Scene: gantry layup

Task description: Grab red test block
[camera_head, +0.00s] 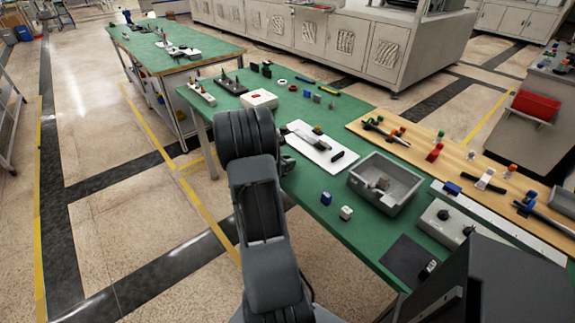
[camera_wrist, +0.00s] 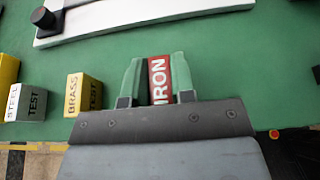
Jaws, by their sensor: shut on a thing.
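The red test block (camera_wrist: 160,80) shows in the wrist view, with white letters reading IRON on its face. It sits between the two greenish fingers of my gripper (camera_wrist: 157,78), which is shut on it. The lower end of the block is hidden behind the gripper's grey body. In the head view my arm hides the block and most of my gripper, at the near left edge of the green table (camera_head: 310,180). Whether the block touches the table cannot be told.
A BRASS block (camera_wrist: 82,95) and a STEEL block (camera_wrist: 25,102) stand left of my gripper in the wrist view. A white board (camera_head: 315,145), a grey bin (camera_head: 400,170) and two small blocks, blue-topped (camera_head: 326,198) and white (camera_head: 346,213), are on the table.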

